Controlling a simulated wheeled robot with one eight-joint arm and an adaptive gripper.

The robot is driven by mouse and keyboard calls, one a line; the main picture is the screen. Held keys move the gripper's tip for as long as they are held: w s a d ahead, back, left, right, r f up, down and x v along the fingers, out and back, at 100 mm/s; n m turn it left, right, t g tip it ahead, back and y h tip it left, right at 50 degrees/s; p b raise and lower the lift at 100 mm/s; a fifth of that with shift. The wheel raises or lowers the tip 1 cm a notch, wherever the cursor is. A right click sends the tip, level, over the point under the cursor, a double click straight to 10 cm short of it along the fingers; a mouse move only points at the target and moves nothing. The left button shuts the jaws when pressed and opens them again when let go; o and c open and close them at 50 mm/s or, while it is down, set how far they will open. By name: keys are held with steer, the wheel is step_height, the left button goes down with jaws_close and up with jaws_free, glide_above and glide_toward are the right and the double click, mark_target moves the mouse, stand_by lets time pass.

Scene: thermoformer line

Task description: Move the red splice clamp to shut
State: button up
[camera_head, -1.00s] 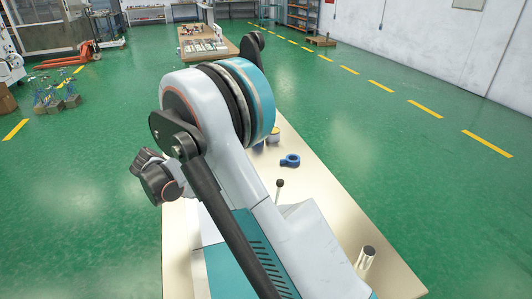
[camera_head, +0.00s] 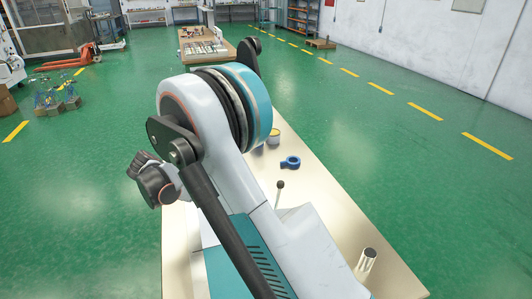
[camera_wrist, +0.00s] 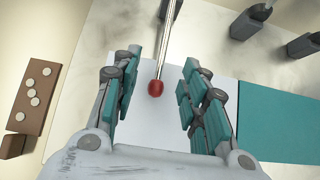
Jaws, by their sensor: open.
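In the wrist view, a lever with a red knob (camera_wrist: 156,88) on its near end, apparently the red splice clamp's, has a thin metal rod (camera_wrist: 171,40) running to the top edge. My gripper (camera_wrist: 157,72) is open, with one teal-padded finger on each side of the knob. The knob sits between the fingers, with a visible gap on both sides. The lever's far end is out of the wrist view. In the head view my arm hides my gripper and the red knob.
Beside my gripper, a brown block with several pale discs (camera_wrist: 34,95) lies at left. Grey posts (camera_wrist: 248,22) stand at upper right. In the head view, a black-knobbed lever (camera_head: 280,185), a blue ring (camera_head: 290,162) and a metal cylinder (camera_head: 368,258) are on the bench (camera_head: 345,215).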

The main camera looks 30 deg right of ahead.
steer(key=shift+p+v, duration=1)
steer(key=shift+v, duration=1.9)
steer(key=shift+s, duration=0.1)
steer(key=shift+a, duration=0.1)
